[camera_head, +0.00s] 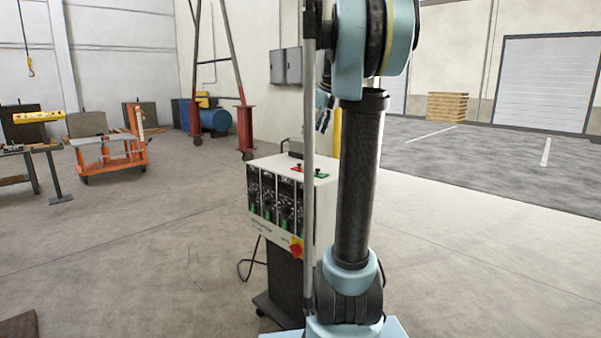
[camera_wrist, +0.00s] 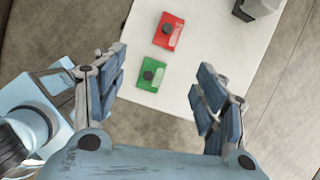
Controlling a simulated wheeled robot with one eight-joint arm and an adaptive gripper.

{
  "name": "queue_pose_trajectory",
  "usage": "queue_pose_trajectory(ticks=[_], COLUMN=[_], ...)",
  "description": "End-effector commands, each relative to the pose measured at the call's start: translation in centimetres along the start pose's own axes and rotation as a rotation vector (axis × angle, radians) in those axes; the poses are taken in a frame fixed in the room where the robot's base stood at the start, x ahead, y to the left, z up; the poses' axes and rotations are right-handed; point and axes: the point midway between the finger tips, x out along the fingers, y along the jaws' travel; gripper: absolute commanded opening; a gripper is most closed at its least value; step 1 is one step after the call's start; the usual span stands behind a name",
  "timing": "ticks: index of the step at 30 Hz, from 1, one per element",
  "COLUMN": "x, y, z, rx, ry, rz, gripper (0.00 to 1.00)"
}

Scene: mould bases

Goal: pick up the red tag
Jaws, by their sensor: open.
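The red tag (camera_wrist: 169,31) is a small flat red block with a dark round knob and a pale strip. It lies on the white top of a cabinet (camera_wrist: 205,35). In the head view the red tag (camera_head: 298,168) is a small red spot on that cabinet (camera_head: 262,235). A similar green tag (camera_wrist: 150,75) lies beside it, nearer my gripper. My gripper (camera_wrist: 158,82) is open and empty above the top, its fingers spread to either side of the green tag, with the red tag beyond the fingertips. In the head view my arm mostly hides the gripper.
A dark and grey object (camera_wrist: 257,9) stands at the cabinet top's upper right in the wrist view. The cabinet front has dark panels and a red knob on yellow (camera_head: 296,247). An orange cart (camera_head: 108,152) stands far left. Open floor surrounds the cabinet.

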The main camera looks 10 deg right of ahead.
Motion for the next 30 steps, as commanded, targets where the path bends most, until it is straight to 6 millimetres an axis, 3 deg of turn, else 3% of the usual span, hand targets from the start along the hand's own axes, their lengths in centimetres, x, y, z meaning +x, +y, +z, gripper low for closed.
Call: queue_pose_trajectory(ticks=[3, 8, 24, 30], x=[-0.4, 0.2, 9.4, 11.4], y=[-1.6, -2.3, -2.2, -2.1], z=[1.0, 1.4, 1.6, 1.7], rx=[0.101, 0.149, 0.147, 0.147], ry=[-0.011, -0.015, -0.015, -0.015], rz=[0.002, 0.003, 0.004, 0.003], gripper=[0.65, 0.65, 0.65, 0.65])
